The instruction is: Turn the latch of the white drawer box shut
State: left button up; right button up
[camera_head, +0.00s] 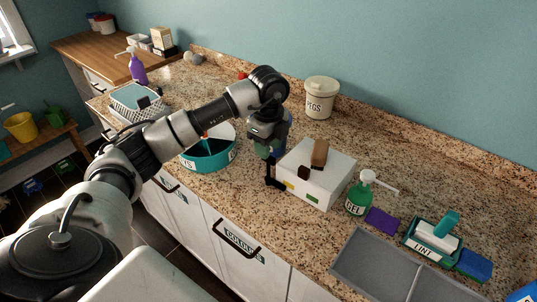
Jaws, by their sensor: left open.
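The white drawer box (330,167) stands on the granite counter, with coloured patches on its front face. A small dark brown piece (303,173) at its top front edge looks like the latch; whether it is turned shut is too small to tell. A brown block (320,153) sits on top of the box. My left gripper (272,174) is open and points down just left of the box, by its front left corner. I cannot tell whether its dark fingers touch the box. My right gripper is not in view.
A teal bowl (225,158) is left of the gripper. A green gel pump bottle (358,196) and a purple sponge (382,221) are right of the box. A white pegs tub (320,98) stands behind, and a grey tray (385,268) lies in front right.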

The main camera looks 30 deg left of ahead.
pick_arm(q)
notch_tip(320, 180, up, 8)
jog(key=b, duration=0.1)
jog(key=shift+f, duration=0.2)
jog(key=shift+s+f, duration=0.1)
dwell(0.4)
